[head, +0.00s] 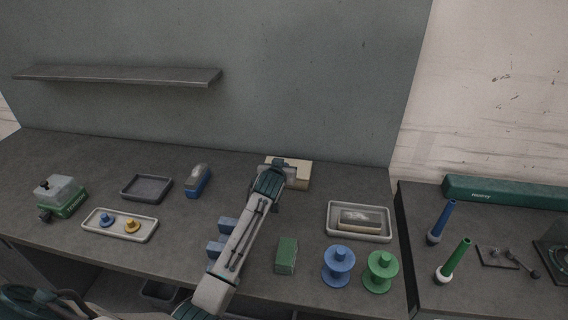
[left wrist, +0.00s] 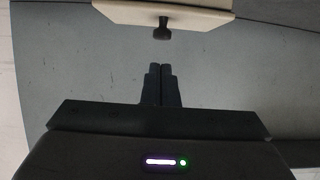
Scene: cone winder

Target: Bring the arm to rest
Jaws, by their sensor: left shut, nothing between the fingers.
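My left arm (head: 242,245) reaches from the bottom of the head view across the table to a beige box (head: 302,172) at the back. Its wrist covers part of the box, and the fingertips are hard to make out there. In the left wrist view my left gripper (left wrist: 160,72) is shut and empty. Its closed fingers point at a beige panel (left wrist: 190,14) with a dark knob (left wrist: 162,30). A gap shows between the fingertips and the knob. My right gripper is not in view.
Blue blocks (head: 217,248) lie close left of my arm. A green block (head: 286,256), a blue spool (head: 338,266) and a green spool (head: 381,271) stand to its right. A light tray (head: 359,235) lies behind the spools. A shelf (head: 120,75) juts from the wall.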

